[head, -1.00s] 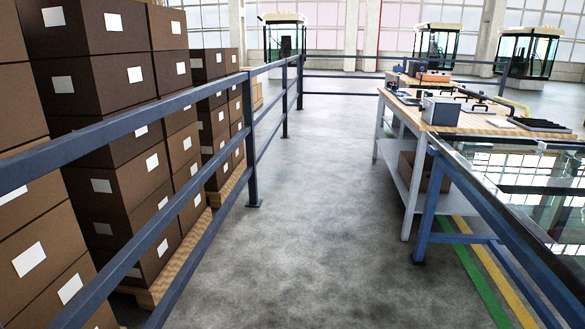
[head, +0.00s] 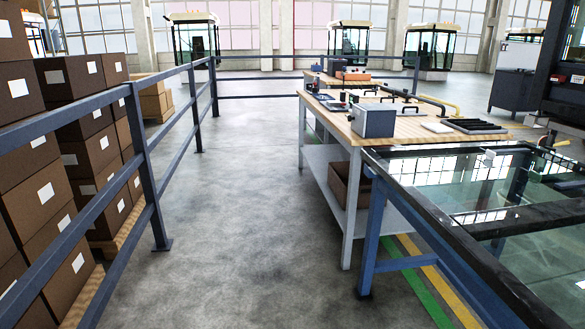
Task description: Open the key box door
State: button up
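A small grey box (head: 373,120) stands on the near left part of the wooden-topped workbench (head: 410,129). It may be the key box, but at this distance I cannot make out a door or handle on it. My gripper is not in view.
A clear concrete aisle (head: 225,220) runs ahead between the blue railing (head: 150,165) on the left and the workbench on the right. Stacked brown cartons (head: 92,150) stand behind the railing. A glass-topped blue frame (head: 450,180) fills the near right. Cabs (head: 197,40) stand at the back.

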aim_at(358, 118)
jog(key=i+l+z, duration=0.2)
jog(key=i+l, duration=0.15)
jog(key=i, duration=0.15)
jog(key=i+l+z, duration=0.15)
jog(key=i+l, duration=0.15)
jog(key=i, duration=0.25)
jog(key=i+j, duration=0.5)
jog(key=i, duration=0.25)
jog(key=i+j+z, duration=0.15)
jog(key=i+j, duration=0.35)
jog(key=i, duration=0.2)
jog(key=i+j, duration=0.6)
jog(key=i+z, duration=0.05)
jog(key=i, duration=0.05)
